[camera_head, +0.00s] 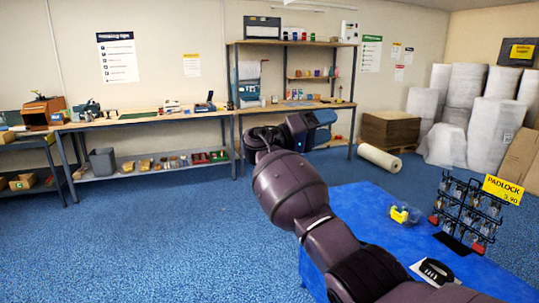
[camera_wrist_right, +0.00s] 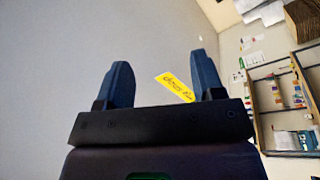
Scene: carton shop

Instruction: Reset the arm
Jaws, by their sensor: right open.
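My right arm comes in from the lower right of the head view and is raised over the near side of the room. Its gripper (camera_head: 316,128) is up in the air in front of the far workbench, clear of the blue table. In the right wrist view the two fingers of the right gripper (camera_wrist_right: 164,85) are apart, with nothing between them but the wall and a yellow sign behind. My left gripper is not in view.
A blue-covered table (camera_head: 355,205) stands at lower right. On it are a padlock rack (camera_head: 465,215), a yellow tape dispenser (camera_head: 402,214) and a black-and-white item (camera_head: 436,271). A workbench (camera_head: 150,118) lines the back wall; a white roll (camera_head: 379,158) lies on the floor. Blue floor at left is clear.

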